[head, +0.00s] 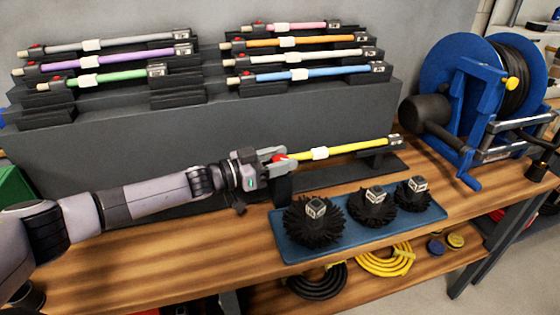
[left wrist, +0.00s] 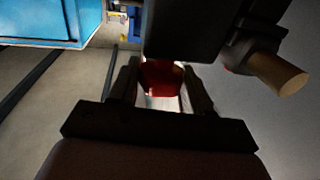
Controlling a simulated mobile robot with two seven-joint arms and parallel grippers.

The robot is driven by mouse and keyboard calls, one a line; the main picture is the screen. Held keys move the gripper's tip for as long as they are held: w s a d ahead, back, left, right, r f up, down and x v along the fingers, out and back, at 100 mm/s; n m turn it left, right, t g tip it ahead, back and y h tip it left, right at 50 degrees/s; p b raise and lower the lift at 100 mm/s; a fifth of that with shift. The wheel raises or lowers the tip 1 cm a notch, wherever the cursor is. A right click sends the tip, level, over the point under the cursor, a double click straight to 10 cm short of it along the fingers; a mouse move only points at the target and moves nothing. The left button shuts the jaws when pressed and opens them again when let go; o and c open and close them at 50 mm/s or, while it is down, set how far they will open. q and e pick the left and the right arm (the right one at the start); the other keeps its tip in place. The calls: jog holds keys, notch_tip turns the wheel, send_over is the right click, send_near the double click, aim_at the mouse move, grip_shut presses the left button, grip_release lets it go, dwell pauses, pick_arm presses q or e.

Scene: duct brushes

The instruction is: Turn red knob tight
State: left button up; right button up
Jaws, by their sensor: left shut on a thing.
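The red knob (head: 280,158) sits at the left end of a yellow rod (head: 355,148) that lies in a black holder on the workbench. My left gripper (head: 274,156) is at the knob, its fingers on either side of it. In the left wrist view the red knob (left wrist: 162,78) shows between the two fingers (left wrist: 160,88), and the gripper is shut on it. The fingers and a dark block above hide part of the knob. My right gripper is in neither view.
A blue tray (head: 335,248) with three black brushes lies in front of the rod. A dark stepped rack (head: 215,110) behind holds several coloured rods with red knobs. A blue hose reel (head: 470,100) stands at the right. Bare wooden bench (head: 180,265) lies left of the tray.

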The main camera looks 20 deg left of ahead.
pick_arm(q)
jog(key=shift+w+a+f+m+g+h+b, duration=0.1)
jog(key=shift+m+g+h+b, duration=0.5)
jog(key=shift+g, duration=0.1)
jog(key=m+g+h+b, duration=0.2)
jog(key=g+b, duration=0.1)
jog(key=b, duration=0.1)
jog(key=shift+f+m, duration=0.15)
jog(key=shift+m, duration=0.15)
jog(key=m+g+h+b, duration=0.1)
jog(key=g+b, duration=0.1)
jog(key=b, duration=0.2)
jog(key=shift+m+g, duration=0.3)
jog(key=shift+g, duration=0.1)
jog(key=shift+m+g+b, duration=0.3)
jog(key=shift+g+b, duration=0.2)
jog(key=shift+b, duration=0.65)
jog(key=m+g+b, duration=0.1)
jog(key=g+b, duration=0.1)
jog(key=b, duration=0.2)
jog(key=shift+h, duration=0.3)
jog(key=shift+r+m+g+b, duration=0.25)
jog(key=shift+m+g+b, duration=0.25)
jog(key=shift+b, duration=0.45)
jog(key=o, duration=0.9)
jog(key=shift+o, duration=0.2)
